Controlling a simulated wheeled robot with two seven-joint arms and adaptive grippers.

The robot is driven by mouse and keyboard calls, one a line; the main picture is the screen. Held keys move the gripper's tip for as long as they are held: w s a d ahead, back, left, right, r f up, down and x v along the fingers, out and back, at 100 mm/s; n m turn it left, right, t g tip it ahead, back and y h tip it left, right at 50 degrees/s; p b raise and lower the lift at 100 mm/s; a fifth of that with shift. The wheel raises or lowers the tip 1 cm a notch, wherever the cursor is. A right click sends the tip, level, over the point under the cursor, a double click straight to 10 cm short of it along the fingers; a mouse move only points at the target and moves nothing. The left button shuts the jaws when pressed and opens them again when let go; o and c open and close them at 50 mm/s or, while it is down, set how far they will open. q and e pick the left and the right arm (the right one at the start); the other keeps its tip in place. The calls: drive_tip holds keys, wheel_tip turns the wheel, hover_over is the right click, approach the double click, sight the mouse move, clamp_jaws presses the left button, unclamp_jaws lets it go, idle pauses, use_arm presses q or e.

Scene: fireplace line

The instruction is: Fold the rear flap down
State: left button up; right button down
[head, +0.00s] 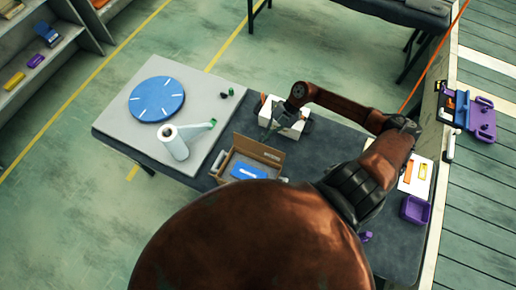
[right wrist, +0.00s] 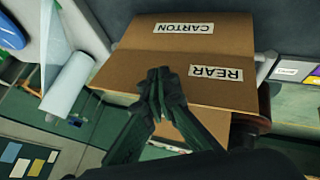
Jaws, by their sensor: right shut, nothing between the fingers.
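The carton (head: 226,166) is an open brown cardboard box on the dark table, with a blue item (head: 248,173) inside. Its rear flap (head: 258,150) stands up along the far side. In the right wrist view the outside of the rear flap (right wrist: 205,88) bears a "REAR" label, and the carton wall (right wrist: 225,32) bears a "CARTON" label. My right gripper (head: 273,130) is just beyond the flap, shut and empty. In the right wrist view its fingertips (right wrist: 158,75) overlap the flap; I cannot tell whether they touch it. My left gripper is not in view.
A white roll (head: 174,146) and a round blue disc (head: 157,99) are on the grey board (head: 112,122) left of the carton. A white box (head: 284,118) stands behind, close to my right gripper. A purple tray (head: 415,210) lies at the right.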

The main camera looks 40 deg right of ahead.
drive_tip(key=shift+a, duration=0.1)
drive_tip(key=shift+s+a+r+p, duration=0.1)
drive_tip(key=shift+s+a+p, duration=0.15)
drive_tip(key=shift+a+p, duration=0.2)
drive_tip(key=s+a+p, duration=0.1)
drive_tip(key=a+p, duration=0.1)
drive_tip(key=a, duration=0.1)
drive_tip(key=s+a+p, duration=0.1)
drive_tip(key=a, duration=0.1)
drive_tip(key=shift+s+f, duration=0.2)
drive_tip(key=shift+s, duration=0.1)
drive_tip(key=shift+s+a+f, duration=0.2)
drive_tip(key=shift+a+f, duration=0.15)
drive_tip(key=shift+f, duration=0.1)
drive_tip(key=shift+s+a+f, duration=0.15)
drive_tip(key=shift+a+f, duration=0.2)
drive_tip(key=shift+f, duration=0.2)
